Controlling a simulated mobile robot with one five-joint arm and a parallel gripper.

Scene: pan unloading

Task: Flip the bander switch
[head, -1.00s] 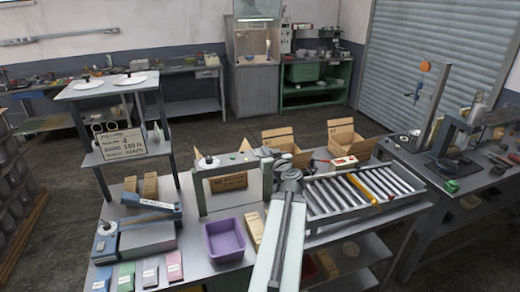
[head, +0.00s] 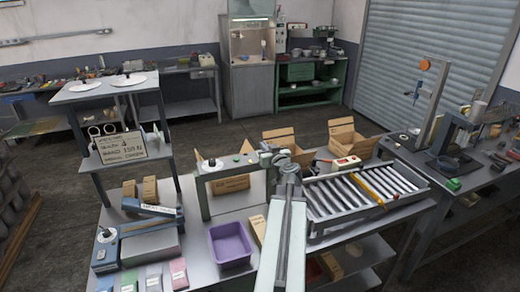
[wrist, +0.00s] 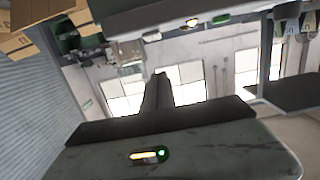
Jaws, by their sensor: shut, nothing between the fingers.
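The bander looks to be the grey arch (head: 228,172) on the bench. A dark-topped knob on a pale base (head: 211,162) stands at the left of its top, and a small green part (head: 237,160) sits nearer the middle. I cannot tell for sure which part is the switch. My gripper (head: 268,152) is at the arch's right end, small and partly lost against the boxes behind. In the wrist view my gripper (wrist: 160,78) is shut and empty. A grey panel with a pale round knob (wrist: 192,22) and a green spot crosses the top there, apart from the fingertips.
A purple bin (head: 230,244) stands in front of the arch. A roller conveyor (head: 345,200) with a yellow bar lies to the right. Open cardboard boxes (head: 285,143) stand behind. A blue-grey device (head: 135,245) and a sign (head: 122,147) are at the left.

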